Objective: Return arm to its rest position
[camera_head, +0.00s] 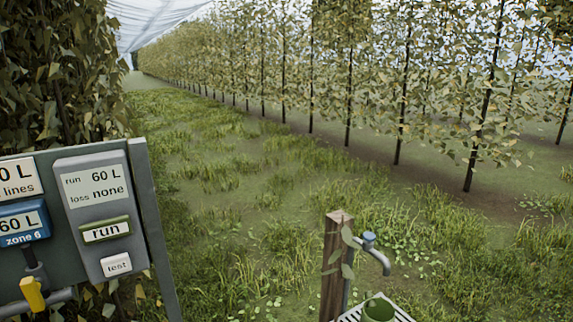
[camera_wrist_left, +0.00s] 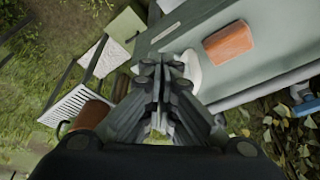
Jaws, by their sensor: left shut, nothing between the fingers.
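My left gripper (camera_wrist_left: 158,75) shows in the left wrist view with its dark fingers closed together and nothing between them. It lies over the lower edge of a grey panel (camera_wrist_left: 270,62), close to a white rounded piece (camera_wrist_left: 190,68). I cannot tell whether it touches the panel. An orange-brown block (camera_wrist_left: 228,42) is on the panel to the right of the fingertips. No arm or gripper of mine shows in the head view. My right gripper is in neither view.
In the head view a control board (camera_head: 146,190) stands at the left, with a run button (camera_head: 105,230) and yellow handle (camera_head: 32,293). A wooden post (camera_head: 332,265) with a tap (camera_head: 372,245) stands above a green cup (camera_head: 378,310). Grass between tree rows is open.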

